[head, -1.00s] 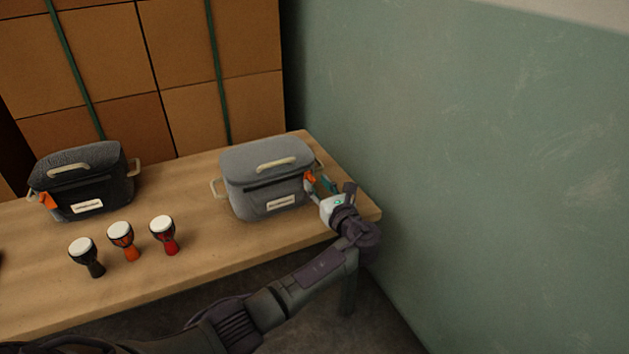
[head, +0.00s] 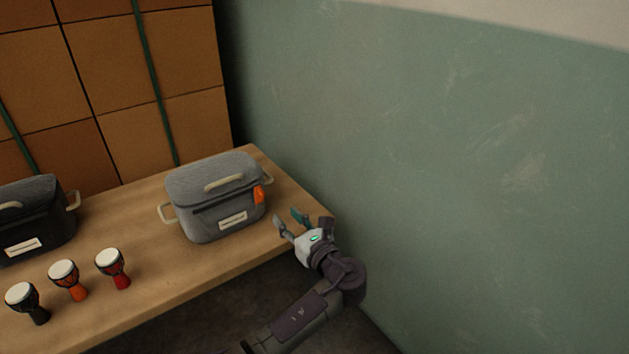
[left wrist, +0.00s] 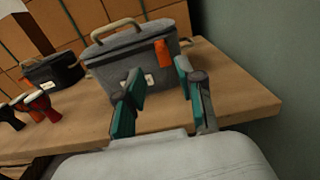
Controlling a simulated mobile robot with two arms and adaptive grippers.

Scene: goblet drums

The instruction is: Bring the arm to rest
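My left gripper (head: 288,222) is at the right front edge of the wooden table, to the right of the grey bag and apart from it. Its two fingers are spread with nothing between them. In the left wrist view the open fingers (left wrist: 160,92) point toward the grey bag (left wrist: 145,60). The grey bag (head: 205,200) is closed, with a white label and an orange tag on its right side. My right gripper is in neither view.
Three goblet drums, black (head: 24,302), orange (head: 68,280) and red (head: 113,267), stand on the table (head: 150,290) at left. A dark bag (head: 40,215) stands behind them. A green wall (head: 430,150) rises close at right. Stacked boxes (head: 110,90) stand behind.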

